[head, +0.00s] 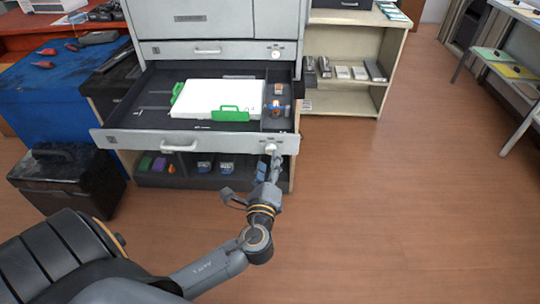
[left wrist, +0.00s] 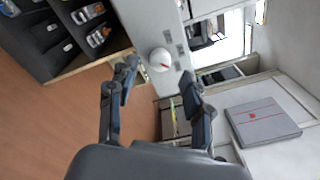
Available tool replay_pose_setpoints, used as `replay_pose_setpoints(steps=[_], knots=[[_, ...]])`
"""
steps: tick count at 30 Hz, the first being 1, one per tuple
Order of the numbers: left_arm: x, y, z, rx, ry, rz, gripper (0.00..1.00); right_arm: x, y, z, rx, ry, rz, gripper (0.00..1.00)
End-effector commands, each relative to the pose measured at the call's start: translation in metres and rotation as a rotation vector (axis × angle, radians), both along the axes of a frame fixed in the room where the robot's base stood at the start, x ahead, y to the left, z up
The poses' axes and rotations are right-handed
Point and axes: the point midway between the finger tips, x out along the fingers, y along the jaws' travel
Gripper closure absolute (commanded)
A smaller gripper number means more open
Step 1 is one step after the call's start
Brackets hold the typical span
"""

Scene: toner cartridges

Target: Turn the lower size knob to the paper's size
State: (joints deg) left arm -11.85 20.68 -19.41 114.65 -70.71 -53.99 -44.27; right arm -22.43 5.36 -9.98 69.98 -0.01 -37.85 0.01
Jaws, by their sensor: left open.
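The lower size knob (head: 270,149) is a small white dial at the right end of the open lower drawer's front. In the left wrist view the knob (left wrist: 160,60) is round and white with a red mark, and its size labels are too small to read. My left gripper (head: 265,170) is open just in front of the knob. In the left wrist view its fingertips (left wrist: 159,74) lie on either side of the knob; I cannot tell whether they touch it. White paper (head: 215,97) lies in the drawer (head: 140,136) between green guides (head: 231,114).
An upper knob (head: 276,54) sits on the shut drawer above. Cartridges stand on the low shelf (head: 215,182) below. A black case (head: 68,178) stands on the floor at left. The wooden floor (head: 400,210) at right is clear.

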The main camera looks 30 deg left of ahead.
Motion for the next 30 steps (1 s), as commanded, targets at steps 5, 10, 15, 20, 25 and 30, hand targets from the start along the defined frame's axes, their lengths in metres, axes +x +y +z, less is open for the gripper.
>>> replay_pose_setpoints(steps=[5,10,15,20,25,30], knots=[[0.022,0.011,0.000,0.003,0.000,-0.001,0.50,0.000,0.000,0.000,0.000,-0.001,0.001,0.75],[0.029,0.016,0.000,0.000,0.001,-0.001,0.50,0.000,0.000,0.000,0.000,-0.001,0.001,0.75],[0.030,0.016,0.000,0.000,0.001,-0.001,0.50,0.000,0.000,0.000,0.000,-0.002,0.001,0.75],[0.029,0.016,0.000,0.000,0.001,-0.001,0.64,0.000,0.000,0.000,0.000,-0.001,0.001,0.75],[0.029,0.016,0.000,0.000,0.001,-0.001,0.99,0.000,0.000,0.000,0.000,-0.001,0.001,0.75],[0.029,0.016,-0.001,-0.003,0.000,0.000,1.00,0.000,0.000,-0.001,0.000,-0.001,0.001,0.75]])
